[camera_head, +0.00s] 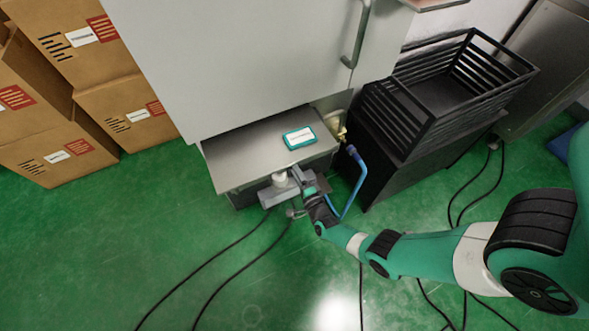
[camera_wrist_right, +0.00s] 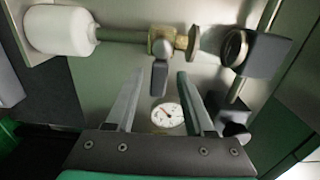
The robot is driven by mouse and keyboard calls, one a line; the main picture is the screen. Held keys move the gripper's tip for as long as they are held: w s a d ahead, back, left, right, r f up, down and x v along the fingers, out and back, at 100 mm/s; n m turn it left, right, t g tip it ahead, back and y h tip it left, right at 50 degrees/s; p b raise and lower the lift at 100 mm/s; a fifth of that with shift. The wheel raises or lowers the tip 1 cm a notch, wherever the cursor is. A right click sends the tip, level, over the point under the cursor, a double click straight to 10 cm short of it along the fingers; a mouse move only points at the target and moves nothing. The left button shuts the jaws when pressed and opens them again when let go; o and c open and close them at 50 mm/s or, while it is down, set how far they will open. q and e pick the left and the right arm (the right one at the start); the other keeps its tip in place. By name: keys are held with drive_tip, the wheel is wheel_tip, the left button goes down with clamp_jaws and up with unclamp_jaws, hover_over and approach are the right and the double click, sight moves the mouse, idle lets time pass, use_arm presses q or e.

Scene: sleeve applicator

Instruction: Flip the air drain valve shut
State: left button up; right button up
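In the right wrist view, a valve with a short grey lever (camera_wrist_right: 159,76) sits on a brass fitting (camera_wrist_right: 162,40). The lever points down toward my gripper. My right gripper (camera_wrist_right: 159,77) is open, with one finger on each side of the lever's lower end and visible gaps between. A round white pressure gauge (camera_wrist_right: 167,115) shows between the fingers. A white cylinder (camera_wrist_right: 60,30) is joined to the valve by a pipe at left. In the head view, my right gripper (camera_head: 306,186) is at the machine's lower front, where the valve is too small to make out. My left gripper is not in view.
In the head view, a metal shelf (camera_head: 235,165) carrying a teal device (camera_head: 299,138) juts out above. A blue hose (camera_head: 356,185) runs right of my gripper. A black crate (camera_head: 400,120) stands at right, cardboard boxes (camera_head: 125,110) at left. Black cables cross the green floor.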

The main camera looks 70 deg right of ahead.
drive_tip(key=p+v, duration=0.3)
drive_tip(key=v, duration=0.8)
drive_tip(key=shift+s+a, duration=0.2)
drive_tip(key=shift+s, duration=0.05)
